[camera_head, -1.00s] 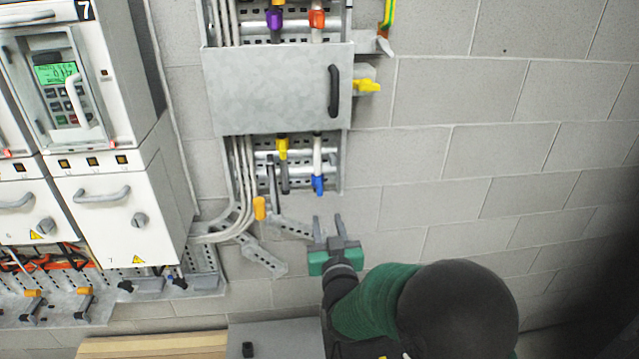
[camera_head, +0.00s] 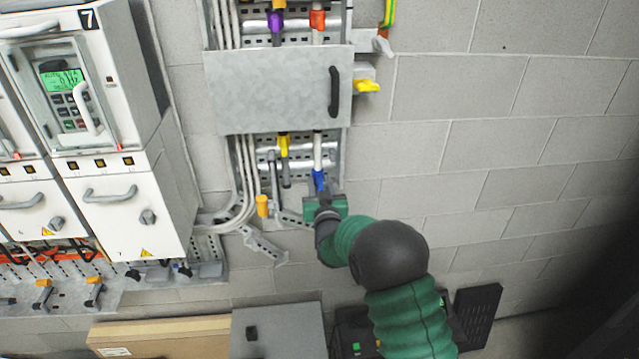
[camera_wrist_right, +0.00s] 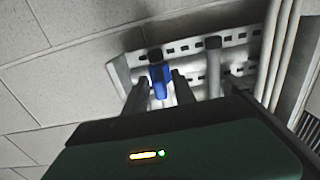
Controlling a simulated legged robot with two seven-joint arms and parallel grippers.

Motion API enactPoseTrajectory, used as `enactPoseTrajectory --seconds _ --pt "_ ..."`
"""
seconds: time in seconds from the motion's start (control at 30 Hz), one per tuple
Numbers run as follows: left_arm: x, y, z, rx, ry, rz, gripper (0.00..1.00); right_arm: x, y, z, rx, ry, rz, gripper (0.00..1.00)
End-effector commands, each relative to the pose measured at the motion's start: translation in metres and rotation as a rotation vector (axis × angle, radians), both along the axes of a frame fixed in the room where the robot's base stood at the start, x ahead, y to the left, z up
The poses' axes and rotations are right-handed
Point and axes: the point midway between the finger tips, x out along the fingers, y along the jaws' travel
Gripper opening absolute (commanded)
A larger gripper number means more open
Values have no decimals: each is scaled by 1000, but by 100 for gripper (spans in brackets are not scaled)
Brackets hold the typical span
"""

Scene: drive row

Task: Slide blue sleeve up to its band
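The blue sleeve (camera_head: 319,179) sits low on a white cable (camera_head: 318,150) below the grey metal cover; no band can be made out on the cable. In the right wrist view the blue sleeve (camera_wrist_right: 160,82) stands between the two fingers of my right gripper (camera_wrist_right: 160,92). The fingers are apart, with a gap seen on the left side; whether the right finger touches it I cannot tell. In the head view my right gripper (camera_head: 321,193) is just below the sleeve, its fingers partly hidden. My left gripper is not in view.
The metal cover (camera_head: 270,90) with a black handle hangs above the sleeve. A yellow sleeve (camera_head: 284,146) is on the cable to the left. An orange-tipped part (camera_head: 262,206) and slotted brackets (camera_head: 262,246) are lower left.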

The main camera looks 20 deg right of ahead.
Motion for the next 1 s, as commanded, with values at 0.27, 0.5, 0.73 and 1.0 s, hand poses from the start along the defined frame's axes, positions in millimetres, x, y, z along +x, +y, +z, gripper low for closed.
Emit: enactPoseTrajectory --seconds 0.27,0.5,0.73,1.0 --pt "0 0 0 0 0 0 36 0 0 0 0 0 0 0" --pt "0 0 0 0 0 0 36 0 0 0 0 0 0 0" --pt "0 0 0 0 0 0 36 0 0 0 0 0 0 0" --pt "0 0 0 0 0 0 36 0 0 0 0 1 0 0"
